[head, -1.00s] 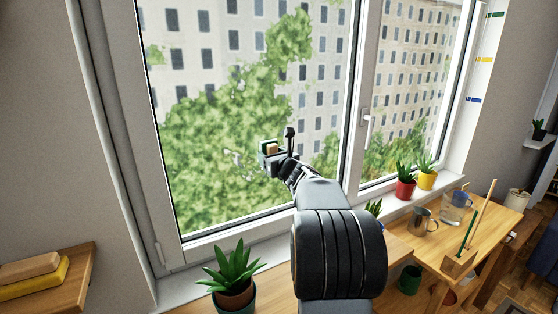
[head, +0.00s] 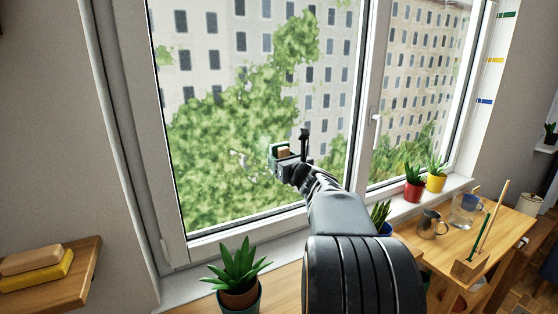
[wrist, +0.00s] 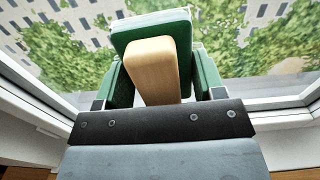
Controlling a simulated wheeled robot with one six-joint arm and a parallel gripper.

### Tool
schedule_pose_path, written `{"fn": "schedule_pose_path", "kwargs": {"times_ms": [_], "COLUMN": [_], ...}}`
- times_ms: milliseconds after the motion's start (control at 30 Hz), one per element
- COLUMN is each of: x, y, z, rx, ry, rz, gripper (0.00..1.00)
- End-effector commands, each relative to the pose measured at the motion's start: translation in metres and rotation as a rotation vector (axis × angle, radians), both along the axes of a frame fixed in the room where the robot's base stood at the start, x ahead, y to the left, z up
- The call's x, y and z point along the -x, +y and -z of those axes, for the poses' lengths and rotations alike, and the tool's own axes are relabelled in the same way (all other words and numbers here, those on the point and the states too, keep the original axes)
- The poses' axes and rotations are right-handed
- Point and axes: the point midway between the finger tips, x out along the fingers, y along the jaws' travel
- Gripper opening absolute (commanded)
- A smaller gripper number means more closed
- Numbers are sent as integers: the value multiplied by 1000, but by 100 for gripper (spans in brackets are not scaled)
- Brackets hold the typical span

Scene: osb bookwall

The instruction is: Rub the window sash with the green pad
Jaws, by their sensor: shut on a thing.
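The window sash (head: 172,170) is a white frame around a large pane that looks out on trees and a building. My gripper (head: 291,153) is in front of the lower part of the pane. It is shut on the wooden grip of the green pad (head: 273,151). In the wrist view the pad (wrist: 152,24) is a green block with a pale wooden handle (wrist: 155,68) between my green-lined fingers (wrist: 160,85). The pad faces the glass. I cannot tell whether it touches the pane. Pale smears show on the glass left of the pad.
A potted succulent (head: 238,265) stands below the window. A shelf (head: 65,285) with a yellow and tan block (head: 38,268) is at left. Red (head: 414,188) and yellow (head: 435,180) pots, a metal mug (head: 430,224) and a glass jug (head: 466,210) are at right.

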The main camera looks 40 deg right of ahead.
Motion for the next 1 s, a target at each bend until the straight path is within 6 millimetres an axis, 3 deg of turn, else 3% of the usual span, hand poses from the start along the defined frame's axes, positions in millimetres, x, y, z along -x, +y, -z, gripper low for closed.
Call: {"fn": "schedule_pose_path", "kwargs": {"times_ms": [633, 1000], "x": [12, 38], "y": [2, 6], "z": [0, 0], "rx": [0, 1], "ry": [-1, -1], "rz": [0, 0], "gripper": [44, 44]}}
